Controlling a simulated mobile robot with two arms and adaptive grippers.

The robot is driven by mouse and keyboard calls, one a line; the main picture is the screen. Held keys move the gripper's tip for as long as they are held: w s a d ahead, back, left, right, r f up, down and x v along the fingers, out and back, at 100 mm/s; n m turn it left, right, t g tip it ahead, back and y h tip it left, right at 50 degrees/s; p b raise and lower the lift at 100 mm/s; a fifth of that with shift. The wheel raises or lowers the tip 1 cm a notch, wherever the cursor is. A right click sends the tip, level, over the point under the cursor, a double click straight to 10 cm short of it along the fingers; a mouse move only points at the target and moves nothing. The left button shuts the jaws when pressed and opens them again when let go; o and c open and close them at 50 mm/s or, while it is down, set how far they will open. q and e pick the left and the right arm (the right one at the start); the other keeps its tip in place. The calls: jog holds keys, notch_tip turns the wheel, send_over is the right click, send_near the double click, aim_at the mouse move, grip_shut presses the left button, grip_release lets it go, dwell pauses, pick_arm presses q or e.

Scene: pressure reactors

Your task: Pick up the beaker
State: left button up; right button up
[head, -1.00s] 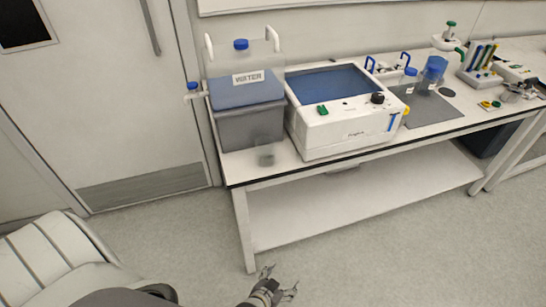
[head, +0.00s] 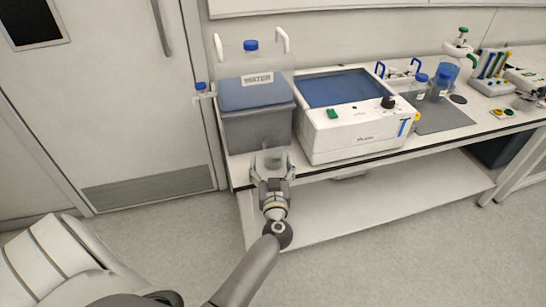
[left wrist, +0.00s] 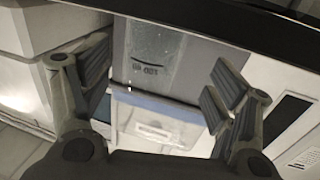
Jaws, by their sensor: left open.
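The beaker (head: 274,157) is a clear glass vessel near the front edge of the table, in front of the grey water container. My left gripper (head: 272,170) is open at the table edge, with its fingers on either side of the beaker in the head view. In the left wrist view the beaker (left wrist: 154,58), with dark print on it, shows between the two open fingers (left wrist: 155,95). I cannot tell whether the fingers touch it. My right gripper is not in view.
The water container (head: 256,130) stands just behind the beaker. A white device with a blue top (head: 352,138) stands close on the right. A grey mat (head: 440,118) with blue-capped bottles lies farther right. The floor in front of the table is clear.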

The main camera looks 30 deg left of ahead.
aim_at(273, 148)
pick_arm(q)
jog(key=x, duration=0.3)
jog(key=b+x, duration=0.1)
jog(key=x, duration=0.2)
jog(key=shift+w+d+f, duration=0.15)
jog(key=shift+w+d, duration=0.1)
jog(key=shift+d, duration=0.1)
jog(key=shift+s, duration=0.1)
jog(key=c, duration=1.2)
